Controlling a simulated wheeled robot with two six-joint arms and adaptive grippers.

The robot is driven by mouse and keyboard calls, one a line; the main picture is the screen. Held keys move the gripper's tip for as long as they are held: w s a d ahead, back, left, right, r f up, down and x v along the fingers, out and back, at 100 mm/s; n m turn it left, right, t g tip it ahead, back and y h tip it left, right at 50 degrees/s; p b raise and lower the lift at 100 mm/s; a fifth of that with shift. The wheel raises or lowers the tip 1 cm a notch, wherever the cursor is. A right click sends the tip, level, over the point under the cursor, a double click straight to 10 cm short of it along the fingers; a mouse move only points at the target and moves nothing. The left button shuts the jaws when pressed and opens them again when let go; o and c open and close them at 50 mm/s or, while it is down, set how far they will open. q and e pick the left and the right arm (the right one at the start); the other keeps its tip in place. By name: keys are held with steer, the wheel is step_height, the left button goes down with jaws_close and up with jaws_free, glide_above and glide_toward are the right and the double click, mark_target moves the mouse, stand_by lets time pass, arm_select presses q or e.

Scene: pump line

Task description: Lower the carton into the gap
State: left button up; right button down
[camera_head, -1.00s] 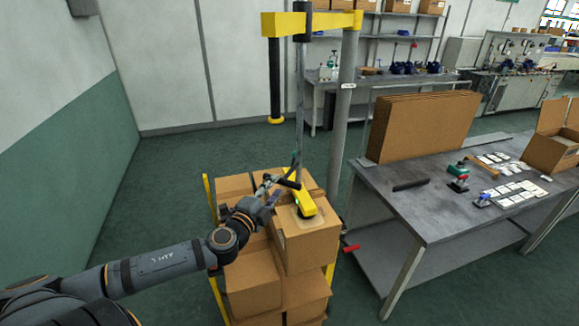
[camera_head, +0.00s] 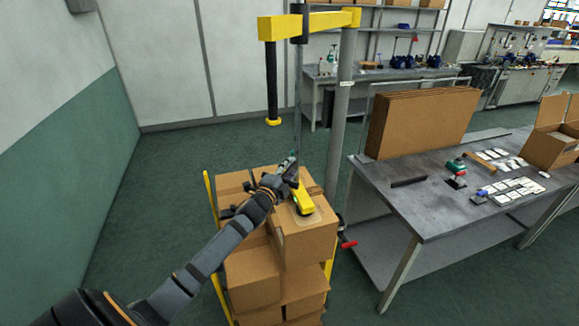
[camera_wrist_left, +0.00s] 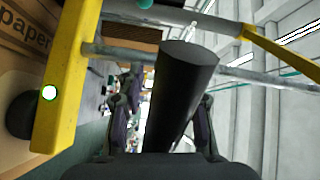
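The carton (camera_head: 312,243) is a brown box under the yellow lifting head (camera_head: 302,199) of a hoist, at the front right of a stack of cartons (camera_head: 252,279). I cannot tell whether it touches the cartons below, and the gap is hidden from this side. My left gripper (camera_head: 286,172) is at the hoist's black handle, just left of the lifting head. In the left wrist view the fingers (camera_wrist_left: 162,118) lie on both sides of the black handle (camera_wrist_left: 178,95) and look shut on it. My right gripper is not in view.
A yellow hoist arm (camera_head: 310,22) on a grey post (camera_head: 338,130) stands behind the stack. To the right, a metal table (camera_head: 425,205) carries flat cardboard (camera_head: 422,120), tools and an open box (camera_head: 555,145). The floor on the left is free.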

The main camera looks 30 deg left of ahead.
arm_select(q)
steer(key=shift+c, duration=0.3)
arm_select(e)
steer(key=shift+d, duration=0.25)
arm_select(q)
jaws_close()
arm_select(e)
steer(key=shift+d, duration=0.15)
arm_select(q)
steer(key=shift+f, duration=0.15)
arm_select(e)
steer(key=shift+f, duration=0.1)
